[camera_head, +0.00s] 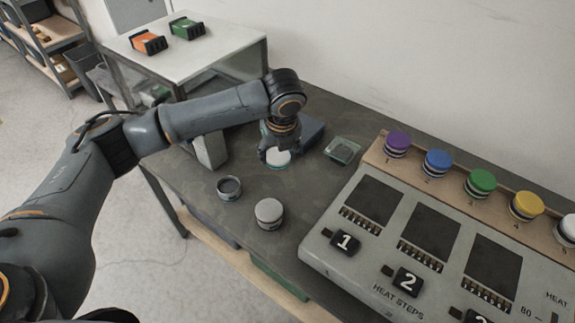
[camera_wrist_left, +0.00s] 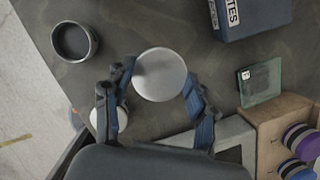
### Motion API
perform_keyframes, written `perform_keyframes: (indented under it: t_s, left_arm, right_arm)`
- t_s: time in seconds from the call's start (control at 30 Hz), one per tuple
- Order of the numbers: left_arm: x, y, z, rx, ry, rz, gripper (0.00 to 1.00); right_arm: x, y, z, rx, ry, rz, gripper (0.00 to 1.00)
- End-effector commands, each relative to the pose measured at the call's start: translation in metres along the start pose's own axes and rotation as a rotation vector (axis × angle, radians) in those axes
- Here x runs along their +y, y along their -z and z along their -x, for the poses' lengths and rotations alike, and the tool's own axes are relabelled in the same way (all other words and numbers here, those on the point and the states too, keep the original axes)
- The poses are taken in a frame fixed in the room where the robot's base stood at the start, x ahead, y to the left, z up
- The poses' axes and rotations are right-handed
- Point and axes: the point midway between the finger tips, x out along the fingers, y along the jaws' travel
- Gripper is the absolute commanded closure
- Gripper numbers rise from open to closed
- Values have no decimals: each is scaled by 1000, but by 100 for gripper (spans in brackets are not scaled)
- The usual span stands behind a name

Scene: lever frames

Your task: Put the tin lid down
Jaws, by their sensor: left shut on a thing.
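My left gripper (camera_head: 274,148) reaches down over the dark bench and is shut on the tin lid (camera_head: 278,158), a pale grey disc. In the left wrist view the lid (camera_wrist_left: 160,74) lies between the two fingertips, one on each side of its rim. I cannot tell whether the lid touches the bench. An open round tin (camera_head: 229,188) with a dark inside stands near the bench's front edge; it also shows in the left wrist view (camera_wrist_left: 74,41). A tin with a grey top (camera_head: 269,213) stands to its right, partly hidden by a finger in the wrist view. My right gripper is not in view.
A blue box (camera_head: 309,131) stands behind the gripper, and a small green glass piece (camera_head: 343,150) lies to its right. A grey panel with numbered buttons (camera_head: 407,281) and a wooden rack of coloured-lid jars (camera_head: 437,162) fill the right. Bare bench lies around the tins.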

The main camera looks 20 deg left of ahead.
Motion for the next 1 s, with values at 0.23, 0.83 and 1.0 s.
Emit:
perform_keyframes:
  t_s: [0.23, 0.83, 1.0]
  left_arm:
    - [-25, -2, -41, 3, -4, 0, 65]
    - [-33, 4, -82, 2, -3, 0, 65]
    - [-33, 5, -84, 3, -4, 0, 65]
  right_arm:
    - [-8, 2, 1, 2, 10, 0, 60]
    - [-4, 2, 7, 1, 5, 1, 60]
    - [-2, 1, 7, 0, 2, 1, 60]
